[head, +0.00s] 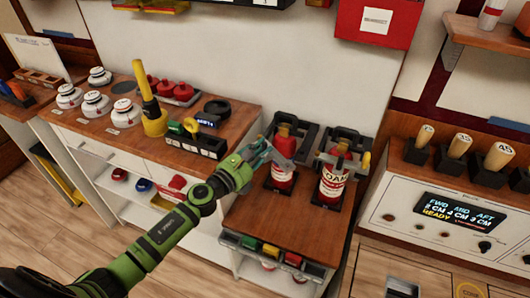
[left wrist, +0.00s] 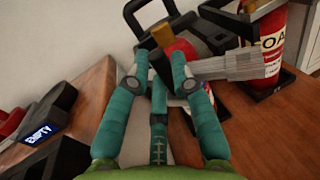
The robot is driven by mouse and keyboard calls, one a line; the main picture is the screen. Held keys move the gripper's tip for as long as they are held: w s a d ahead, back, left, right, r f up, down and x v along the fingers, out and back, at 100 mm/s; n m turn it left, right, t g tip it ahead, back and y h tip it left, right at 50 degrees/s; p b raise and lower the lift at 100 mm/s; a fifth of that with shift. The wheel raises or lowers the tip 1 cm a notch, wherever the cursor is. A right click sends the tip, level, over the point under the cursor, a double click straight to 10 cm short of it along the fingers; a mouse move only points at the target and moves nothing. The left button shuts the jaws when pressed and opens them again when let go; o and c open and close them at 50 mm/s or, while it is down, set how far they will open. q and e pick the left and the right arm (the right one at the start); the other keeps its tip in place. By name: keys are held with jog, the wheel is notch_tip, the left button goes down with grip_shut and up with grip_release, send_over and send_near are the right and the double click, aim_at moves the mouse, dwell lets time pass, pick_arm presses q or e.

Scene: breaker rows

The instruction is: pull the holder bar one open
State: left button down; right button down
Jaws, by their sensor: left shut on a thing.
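Two red extinguishers stand in black holders on the wooden cabinet top. The left extinguisher (head: 283,178) has a grey holder bar (head: 288,161) across its front; this bar also shows in the left wrist view (left wrist: 235,66), running right from my fingers. My left gripper (head: 260,152) is at the bar's left end, its teal fingers (left wrist: 167,65) shut on it beside a tan-topped black handle (left wrist: 161,36). The fingers hide the exact grip. The right extinguisher (head: 333,183) has its own bar across it, with a yellowish knob (head: 366,161). My right gripper is not in view.
A yellow handle (head: 148,95) stands upright on the left counter, near a black tray (head: 197,141) with an EMPTY label. A console with a display (head: 457,213) is at right. The wooden top (head: 275,225) in front of the holders is clear.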

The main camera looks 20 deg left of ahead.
pick_arm(q)
jog(key=shift+s+a+m+h+b, duration=0.1)
jog(key=shift+a+m+h+b, duration=0.25)
jog(key=shift+h, duration=0.25)
jog(key=shift+d+g, duration=0.1)
jog(key=shift+g, duration=0.2)
jog(key=c, duration=1.3)
grip_release()
jog(key=shift+c, duration=0.2)
jog(key=shift+s, duration=0.1)
jog(key=v, duration=1.1)
jog(key=shift+s+a, duration=0.2)
jog(key=shift+s, duration=0.15)
jog(key=shift+f, duration=0.1)
